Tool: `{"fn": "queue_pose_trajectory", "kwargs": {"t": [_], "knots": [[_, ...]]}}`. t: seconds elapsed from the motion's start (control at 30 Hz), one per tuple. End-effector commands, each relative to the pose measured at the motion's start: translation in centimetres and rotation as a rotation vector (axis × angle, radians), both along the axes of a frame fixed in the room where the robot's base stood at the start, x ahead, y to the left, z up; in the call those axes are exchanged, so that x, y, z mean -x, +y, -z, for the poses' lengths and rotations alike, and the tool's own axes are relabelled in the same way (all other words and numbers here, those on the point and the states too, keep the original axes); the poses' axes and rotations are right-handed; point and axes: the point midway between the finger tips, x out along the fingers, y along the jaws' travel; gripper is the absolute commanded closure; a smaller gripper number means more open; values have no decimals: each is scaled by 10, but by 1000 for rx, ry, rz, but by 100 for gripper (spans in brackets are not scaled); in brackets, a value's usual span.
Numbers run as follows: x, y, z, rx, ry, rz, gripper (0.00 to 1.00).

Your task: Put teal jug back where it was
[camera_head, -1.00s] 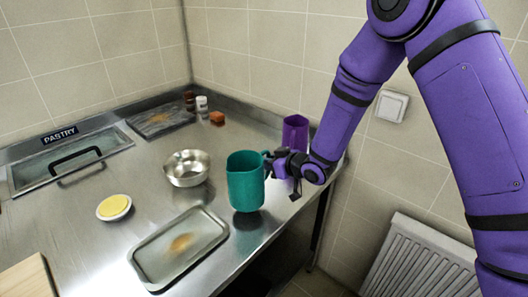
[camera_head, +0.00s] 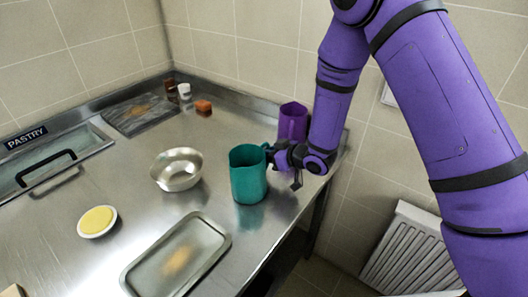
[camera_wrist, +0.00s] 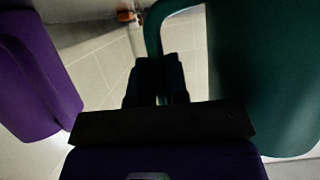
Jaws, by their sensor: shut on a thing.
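The teal jug (camera_head: 249,182) is upright near the right edge of the steel counter in the head view. My gripper (camera_head: 271,155) is shut on its handle, at the jug's right side. In the wrist view the jug's dark teal body (camera_wrist: 262,75) fills the right side, and the handle (camera_wrist: 153,32) runs down between my fingers (camera_wrist: 157,82). A dark reflection lies on the counter just under the jug. I cannot tell whether its base touches the steel.
A purple jug (camera_head: 293,122) stands behind my gripper near the wall. A metal bowl (camera_head: 176,170) is left of the teal jug, and a steel tray (camera_head: 178,255) is in front. A yellow-topped dish (camera_head: 97,221) sits farther left. Bare counter lies between bowl and tray.

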Motion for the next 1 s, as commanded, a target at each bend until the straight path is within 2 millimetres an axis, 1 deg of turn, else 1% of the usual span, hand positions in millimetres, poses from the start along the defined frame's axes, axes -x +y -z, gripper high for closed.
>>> {"fn": "queue_pose_trajectory", "kwargs": {"t": [0.33,0.37,0.4,0.47,0.7,0.83,1.0], "knots": [[0,0,2,-1,-1,0,100],[0,0,3,1,-1,1,83],[0,0,3,1,-1,1,74],[0,0,2,1,-1,0,60],[0,0,2,1,-1,0,60],[0,-1,-1,-1,-1,1,60],[13,-19,-10,0,0,4,60]]}}
